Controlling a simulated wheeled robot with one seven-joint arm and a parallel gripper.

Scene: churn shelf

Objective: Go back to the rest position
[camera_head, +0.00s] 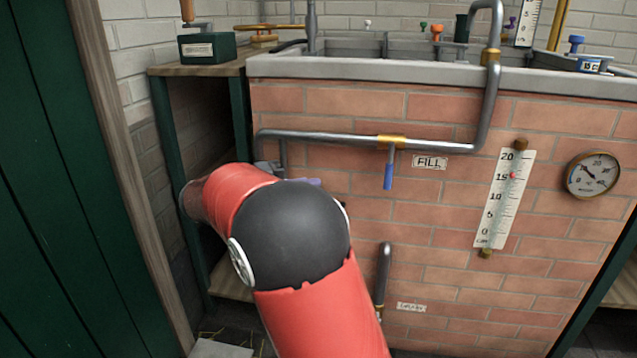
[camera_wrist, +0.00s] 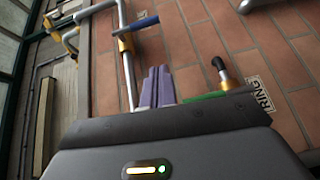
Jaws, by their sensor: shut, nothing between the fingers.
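In the wrist view my gripper (camera_wrist: 158,74) shows as two purple fingers side by side, shut and empty, over the brick front. In the head view my red arm with its dark joint hides most of the gripper; only a sliver of purple shows past the joint. The brick-fronted trough (camera_head: 450,250) stands in front of me.
A gauge strip (camera_head: 505,198) and a round dial (camera_head: 592,175) are on the brick front at right. A lower pipe (camera_head: 384,270) stands right of my arm. A wooden-topped shelf (camera_head: 205,68) holds a green box (camera_head: 207,47). A dark green door (camera_head: 55,180) fills the left.

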